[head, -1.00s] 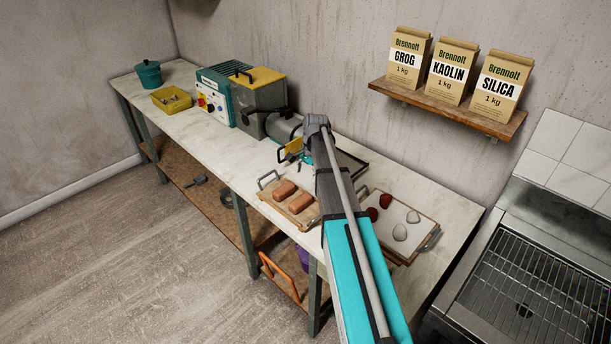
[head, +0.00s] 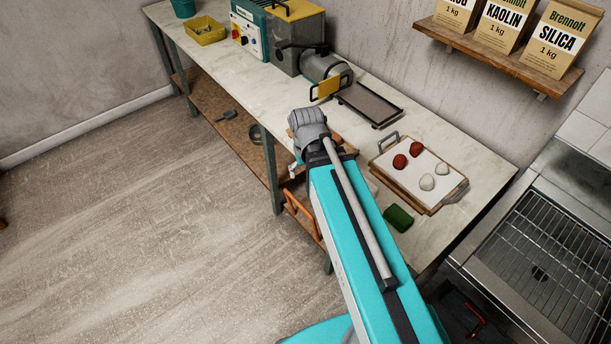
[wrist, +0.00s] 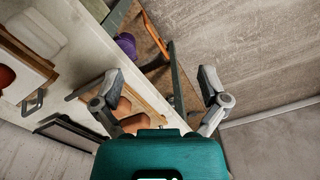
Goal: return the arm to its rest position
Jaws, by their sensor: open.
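My arm (head: 350,220) reaches up from the bottom of the head view, its wrist end (head: 308,130) over the front edge of the workbench (head: 440,140). My gripper is mostly hidden behind the arm there. In the wrist view my gripper (wrist: 162,85) is open, its two fingers spread wide with nothing between them. Past the left finger, the wooden board (wrist: 150,97) with terracotta blocks (wrist: 134,122) lies on the bench, apart from the fingers. In the head view the arm covers most of that board.
A tray (head: 437,200) with red and white lumps and a green block (head: 398,218) lie right of my arm. A dark tray (head: 370,104) and a machine (head: 290,40) stand farther back. A shelf (head: 495,50) holds bags. Open floor (head: 130,220) is at left.

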